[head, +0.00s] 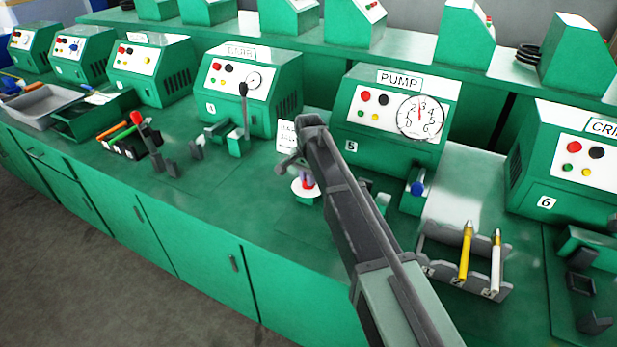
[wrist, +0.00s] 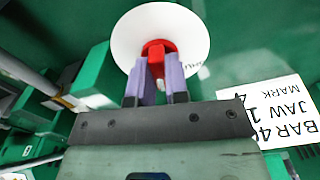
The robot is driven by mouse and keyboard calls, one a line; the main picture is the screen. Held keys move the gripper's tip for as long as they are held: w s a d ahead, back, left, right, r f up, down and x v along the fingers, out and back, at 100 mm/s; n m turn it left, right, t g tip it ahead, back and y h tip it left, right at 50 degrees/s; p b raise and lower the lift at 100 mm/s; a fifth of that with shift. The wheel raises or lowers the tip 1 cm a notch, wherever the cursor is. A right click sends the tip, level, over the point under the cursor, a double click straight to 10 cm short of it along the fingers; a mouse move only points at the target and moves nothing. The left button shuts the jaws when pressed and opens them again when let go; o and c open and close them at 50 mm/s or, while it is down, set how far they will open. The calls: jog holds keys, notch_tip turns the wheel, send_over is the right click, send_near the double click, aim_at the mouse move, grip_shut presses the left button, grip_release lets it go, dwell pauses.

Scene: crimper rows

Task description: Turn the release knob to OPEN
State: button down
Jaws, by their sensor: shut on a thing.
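The release knob (wrist: 158,48) is red and sits on a round white dial plate (wrist: 197,35) in the wrist view. My gripper (wrist: 158,80) has its two purple-grey fingers on either side of the knob and is shut on it. The fingers hide the knob's sides. In the head view my arm comes in from the lower right, and my gripper (head: 306,178) is over the white dial plate (head: 303,194), in front of the PUMP machine (head: 390,112). I cannot read OPEN or the knob's exact angle; part of the dial's lettering shows blurred and upside down.
A lever (head: 244,108) stands to the left. A rack (head: 462,262) with yellow and white tools is to the right. A blue-knobbed block (head: 415,192) stands near my arm.

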jog(key=m, duration=0.6)
jog(key=shift+m, duration=0.3)
dwell(0.4)
jog(key=c, duration=1.1)
grip_release()
jog(key=shift+r, duration=0.1)
notch_tip(320, 180, up, 11)
jog(key=p, duration=1.1)
jog(key=shift+f, duration=0.2)
